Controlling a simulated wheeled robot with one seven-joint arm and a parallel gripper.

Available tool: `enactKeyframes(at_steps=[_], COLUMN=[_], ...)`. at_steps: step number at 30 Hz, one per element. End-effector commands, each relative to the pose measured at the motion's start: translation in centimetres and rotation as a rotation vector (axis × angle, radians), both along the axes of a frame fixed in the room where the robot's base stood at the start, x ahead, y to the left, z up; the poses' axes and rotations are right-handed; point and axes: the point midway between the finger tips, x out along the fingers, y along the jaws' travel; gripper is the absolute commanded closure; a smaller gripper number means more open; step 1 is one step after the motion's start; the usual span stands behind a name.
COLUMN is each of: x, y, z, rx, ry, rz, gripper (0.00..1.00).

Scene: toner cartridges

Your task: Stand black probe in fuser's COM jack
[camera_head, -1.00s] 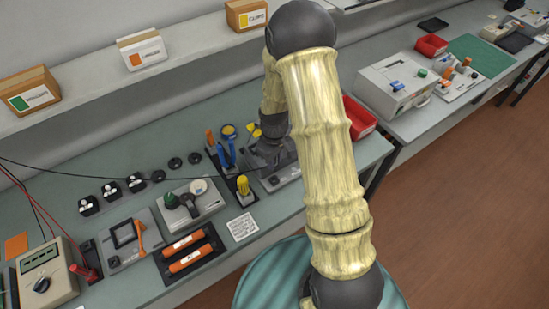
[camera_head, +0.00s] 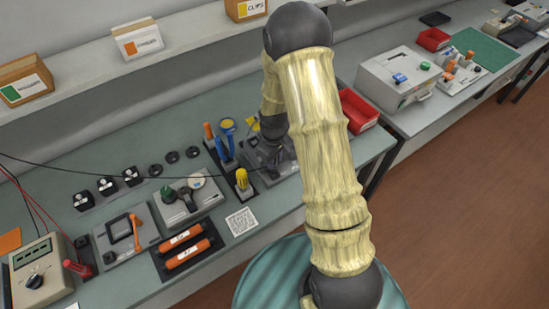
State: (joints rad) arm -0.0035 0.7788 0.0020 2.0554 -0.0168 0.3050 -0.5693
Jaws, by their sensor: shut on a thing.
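My gripper (camera_head: 267,152) is at the back right of the near bench, partly hidden behind my own arm. It is low over a grey unit (camera_head: 286,170), which may be the fuser. A thin black lead (camera_head: 110,177) runs across the bench from the left to my gripper. The black probe at its end is hidden or too dark to make out, so its tilt and any contact with a jack cannot be told. The jaws are shut on it. No COM jack can be made out.
A meter (camera_head: 40,276) and a red probe (camera_head: 77,268) are at the left. A grey unit with knobs (camera_head: 187,203), orange rollers (camera_head: 186,246) and a tool rack (camera_head: 222,152) stand left of my gripper. A red bin (camera_head: 357,112) is to the right.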

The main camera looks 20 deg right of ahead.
Motion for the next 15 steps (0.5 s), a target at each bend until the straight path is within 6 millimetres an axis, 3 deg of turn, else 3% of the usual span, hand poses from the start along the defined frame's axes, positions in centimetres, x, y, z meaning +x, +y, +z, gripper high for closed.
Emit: enactKeyframes(at_steps=[15], x=[0.0], y=[0.0], z=[-2.7], rx=[0.000], ry=[0.000], rz=[0.000], gripper=[1.00])
